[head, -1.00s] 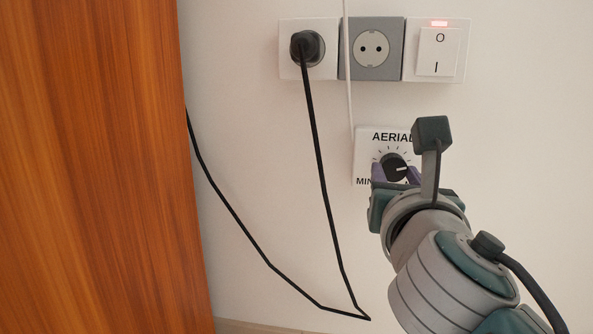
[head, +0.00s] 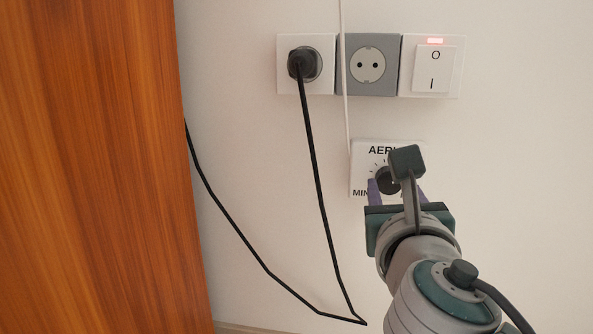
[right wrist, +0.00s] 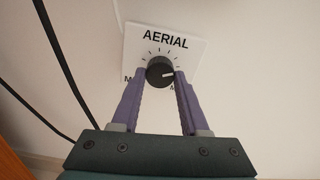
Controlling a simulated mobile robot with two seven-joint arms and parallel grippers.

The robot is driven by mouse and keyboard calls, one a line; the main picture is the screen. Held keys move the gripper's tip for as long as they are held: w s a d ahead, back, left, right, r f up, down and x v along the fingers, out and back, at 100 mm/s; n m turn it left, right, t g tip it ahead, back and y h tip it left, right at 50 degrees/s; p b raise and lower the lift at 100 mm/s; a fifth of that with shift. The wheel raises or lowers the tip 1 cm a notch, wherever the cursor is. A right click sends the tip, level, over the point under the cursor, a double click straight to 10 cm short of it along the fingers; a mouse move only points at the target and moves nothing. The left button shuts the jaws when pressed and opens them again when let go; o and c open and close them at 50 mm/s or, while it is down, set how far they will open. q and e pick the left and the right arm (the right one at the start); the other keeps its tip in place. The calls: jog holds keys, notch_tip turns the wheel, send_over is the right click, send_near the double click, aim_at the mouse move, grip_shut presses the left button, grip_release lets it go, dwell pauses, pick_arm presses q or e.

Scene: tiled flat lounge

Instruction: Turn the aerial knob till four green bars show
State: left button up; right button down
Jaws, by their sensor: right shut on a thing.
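The aerial plate (head: 359,158) is a white square on the wall with a round black knob (head: 382,174). In the right wrist view the knob (right wrist: 157,65) shows a white pointer mark directed right and very slightly upward. Tick marks ring its upper side on the plate (right wrist: 135,45). My right gripper (right wrist: 160,76) is shut on the knob, one purple finger on each side. In the head view this gripper (head: 391,187) and its wrist cover part of the knob and the plate's lower right. My left gripper is out of view. No green bars or screen show.
Above the plate are a socket with a black plug (head: 303,65), a grey empty socket (head: 367,66) and a rocker switch (head: 432,69) with a red light. A black cable (head: 322,200) hangs left of my arm. A wooden panel (head: 90,170) fills the left side.

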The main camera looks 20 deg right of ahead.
jog(key=n+p, duration=0.1)
jog(key=p, duration=0.1)
jog(key=n+p, duration=0.4)
jog(key=shift+r, duration=0.35)
jog(key=n+p, duration=0.2)
jog(key=n, duration=0.1)
jog(key=shift+f, duration=0.1)
jog(key=shift+f+n+p, duration=0.1)
jog(key=shift+n+p, duration=0.5)
jog(key=shift+n, duration=0.2)
jog(key=shift+c, duration=2)
grip_release()
jog(key=shift+s, duration=0.15)
